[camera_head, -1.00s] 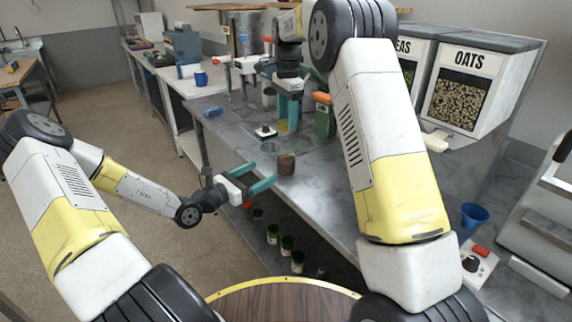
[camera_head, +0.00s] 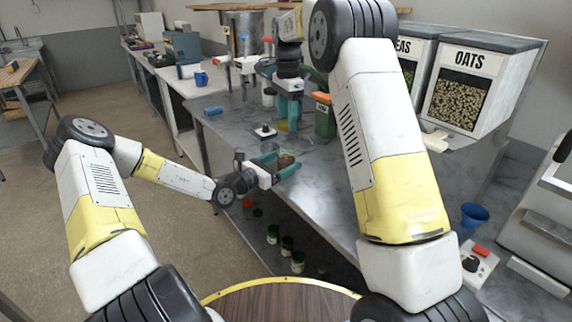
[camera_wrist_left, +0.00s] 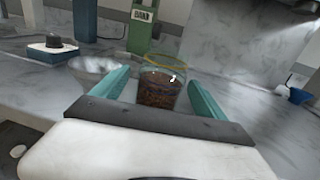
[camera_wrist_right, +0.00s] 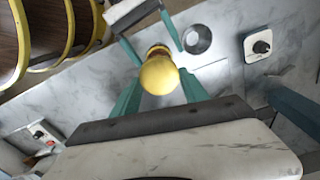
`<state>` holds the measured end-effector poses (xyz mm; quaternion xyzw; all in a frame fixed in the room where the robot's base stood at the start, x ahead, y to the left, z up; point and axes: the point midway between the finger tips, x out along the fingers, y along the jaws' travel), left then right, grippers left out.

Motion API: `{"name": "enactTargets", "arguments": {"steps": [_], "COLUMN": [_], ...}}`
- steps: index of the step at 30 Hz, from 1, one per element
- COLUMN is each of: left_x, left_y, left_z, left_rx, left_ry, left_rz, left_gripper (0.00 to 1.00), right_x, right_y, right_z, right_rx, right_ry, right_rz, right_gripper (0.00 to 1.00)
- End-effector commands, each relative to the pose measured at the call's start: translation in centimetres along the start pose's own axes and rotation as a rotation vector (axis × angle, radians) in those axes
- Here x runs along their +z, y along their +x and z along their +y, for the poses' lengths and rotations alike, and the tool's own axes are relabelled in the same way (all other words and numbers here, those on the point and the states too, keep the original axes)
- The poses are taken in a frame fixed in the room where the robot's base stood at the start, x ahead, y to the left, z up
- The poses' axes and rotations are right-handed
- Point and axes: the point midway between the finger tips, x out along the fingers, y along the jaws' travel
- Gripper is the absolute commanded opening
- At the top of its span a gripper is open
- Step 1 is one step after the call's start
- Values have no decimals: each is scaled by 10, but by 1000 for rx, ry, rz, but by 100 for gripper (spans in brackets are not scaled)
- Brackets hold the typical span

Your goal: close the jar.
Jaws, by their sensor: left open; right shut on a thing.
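The jar (camera_head: 287,160) is clear glass with dark brown contents and stands upright on the grey bench. In the left wrist view the jar (camera_wrist_left: 160,90) sits between the teal fingers of my left gripper (camera_head: 278,164), which is open around it. The jar's top shows a thin yellowish rim. My right gripper (camera_head: 289,103) is above the bench, beyond the jar. In the right wrist view my right gripper (camera_wrist_right: 158,92) is shut on a yellow rounded thing (camera_wrist_right: 158,76), seemingly the lid. The lid's underside is hidden.
A blue cup (camera_head: 474,213) is far right. Several small jars (camera_head: 286,245) stand on the lower shelf. The bench right of the jar is clear.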

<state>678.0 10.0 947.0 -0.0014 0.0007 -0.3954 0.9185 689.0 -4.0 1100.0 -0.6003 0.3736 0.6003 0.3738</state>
Motion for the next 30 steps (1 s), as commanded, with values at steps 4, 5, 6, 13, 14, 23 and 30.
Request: {"name": "enactTargets", "arguments": {"steps": [4, 5, 6, 13, 14, 23, 30], "left_x": [0, 0, 0, 0, 0, 0, 0], "left_y": [12, 13, 14, 14, 14, 14, 14], "left_z": [-1, -1, -1, 0, 0, 0, 0], "left_rx": [-1, -1, -1, 0, 0, 0, 0], "left_ry": [-1, -1, -1, -1, -1, 0, -1], "left_rz": [-1, -1, -1, -1, -1, -1, 0], "left_gripper": [83, 83, 83, 83, 83, 28, 0], "right_x": [0, 0, 0, 0, 0, 0, 0], "right_y": [0, 0, 0, 0, 0, 0, 0], "right_z": [0, 0, 0, 0, 0, 0, 0], "right_rx": [0, 0, 0, 0, 0, 0, 0], "right_ry": [0, 0, 0, 0, 0, 0, 0], "right_rz": [0, 0, 0, 0, 0, 0, 0], "right_gripper": [15, 15, 15, 15, 15, 15, 15]}}
